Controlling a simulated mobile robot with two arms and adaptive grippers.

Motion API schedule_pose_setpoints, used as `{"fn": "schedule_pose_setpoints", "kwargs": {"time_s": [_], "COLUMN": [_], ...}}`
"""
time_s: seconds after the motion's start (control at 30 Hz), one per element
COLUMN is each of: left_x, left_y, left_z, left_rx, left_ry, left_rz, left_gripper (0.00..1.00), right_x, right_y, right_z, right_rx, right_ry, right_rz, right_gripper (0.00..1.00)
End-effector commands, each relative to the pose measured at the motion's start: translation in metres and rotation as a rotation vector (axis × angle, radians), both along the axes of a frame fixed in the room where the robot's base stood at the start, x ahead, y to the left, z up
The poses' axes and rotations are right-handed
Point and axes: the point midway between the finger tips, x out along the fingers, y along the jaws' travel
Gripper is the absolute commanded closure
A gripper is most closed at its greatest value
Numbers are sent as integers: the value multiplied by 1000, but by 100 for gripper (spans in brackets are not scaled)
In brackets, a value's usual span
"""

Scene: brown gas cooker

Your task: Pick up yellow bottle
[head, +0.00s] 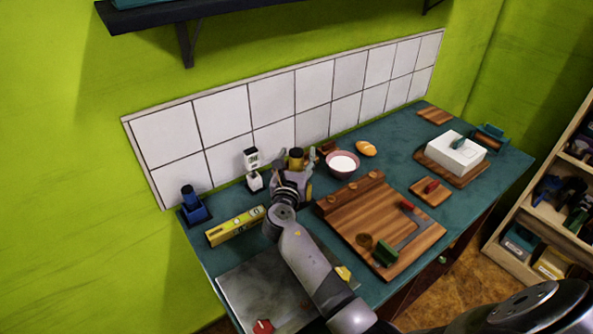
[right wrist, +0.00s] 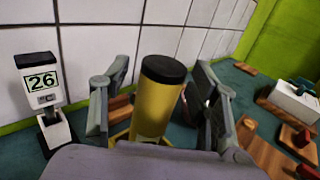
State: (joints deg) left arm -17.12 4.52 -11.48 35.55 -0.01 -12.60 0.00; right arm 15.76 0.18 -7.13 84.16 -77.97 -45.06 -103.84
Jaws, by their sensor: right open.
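The yellow bottle (right wrist: 155,105) with a black cap stands upright in the right wrist view, between the two spread fingers of my right gripper (right wrist: 158,90). A gap shows between the bottle and the fingers at cap height. The lower part of the bottle is hidden by the gripper body. In the head view the bottle (head: 296,159) shows just beyond my right gripper (head: 293,177), near the tiled wall, and the gripper hides its base. My right gripper is open and holds nothing. My left gripper is in neither view.
A white counter marked 26 (right wrist: 42,85) stands left of the bottle. A yellow level (head: 236,226) lies left of my right gripper on the blue-green worktop. A pink bowl (head: 342,164) and a wooden board (head: 375,222) are to the right. White tiles (head: 272,98) rise close behind.

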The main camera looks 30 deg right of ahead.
Motion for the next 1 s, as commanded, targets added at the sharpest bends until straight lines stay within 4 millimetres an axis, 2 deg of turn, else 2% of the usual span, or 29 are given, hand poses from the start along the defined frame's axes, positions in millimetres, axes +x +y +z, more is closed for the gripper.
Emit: {"fn": "schedule_pose_setpoints", "kwargs": {"time_s": [0.07,0.87,1.0], "left_x": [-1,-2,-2], "left_y": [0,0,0], "left_z": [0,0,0], "left_rx": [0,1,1], "left_ry": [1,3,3], "left_rz": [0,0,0], "left_gripper": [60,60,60], "right_x": [0,0,0], "right_y": [0,1,1], "right_z": [0,0,1], "right_rx": [0,0,-1], "right_ry": [0,0,-1], "right_rz": [0,0,0], "right_gripper": [46,100,100]}}
